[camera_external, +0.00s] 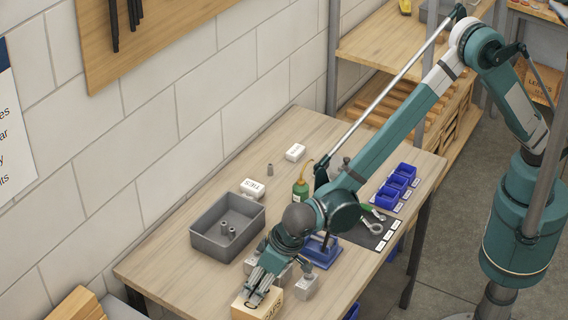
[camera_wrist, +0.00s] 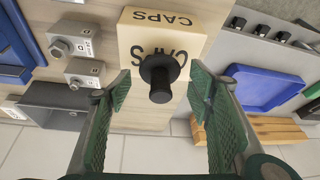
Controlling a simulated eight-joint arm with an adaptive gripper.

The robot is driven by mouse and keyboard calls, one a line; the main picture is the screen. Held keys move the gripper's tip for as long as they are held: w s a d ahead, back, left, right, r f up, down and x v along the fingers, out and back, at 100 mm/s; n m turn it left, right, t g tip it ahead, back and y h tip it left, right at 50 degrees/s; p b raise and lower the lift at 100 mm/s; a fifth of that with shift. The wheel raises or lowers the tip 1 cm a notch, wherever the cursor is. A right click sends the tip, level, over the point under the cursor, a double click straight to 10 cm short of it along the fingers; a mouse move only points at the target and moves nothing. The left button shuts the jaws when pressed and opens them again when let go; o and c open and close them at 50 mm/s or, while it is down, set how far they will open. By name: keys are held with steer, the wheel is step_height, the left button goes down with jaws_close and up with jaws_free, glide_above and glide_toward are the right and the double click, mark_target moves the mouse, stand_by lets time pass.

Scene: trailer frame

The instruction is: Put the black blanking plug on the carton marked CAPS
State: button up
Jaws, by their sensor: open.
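The carton marked CAPS (camera_wrist: 135,40) is a cream box in the upper middle of the wrist view. In the external view it is at the table's near edge (camera_external: 240,309), partly covered by my gripper. The black blanking plug (camera_wrist: 160,76) lies over the carton's lettered face and appears to rest on it; the contact itself is hidden. My gripper (camera_wrist: 159,84) is open, with one green-padded finger on each side of the plug and visible gaps to it. In the external view my gripper (camera_external: 256,289) is just above the carton; the plug cannot be made out there.
Grey blocks with bolts (camera_wrist: 75,42) stand close beside the carton. A grey tray (camera_external: 205,245) with several small grey parts is behind my gripper.

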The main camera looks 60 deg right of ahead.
steer(key=v, duration=1.1)
steer(key=shift+b, duration=0.3)
steer(key=shift+r, duration=0.15)
steer(key=shift+d, duration=0.15)
stand_by(0.5)
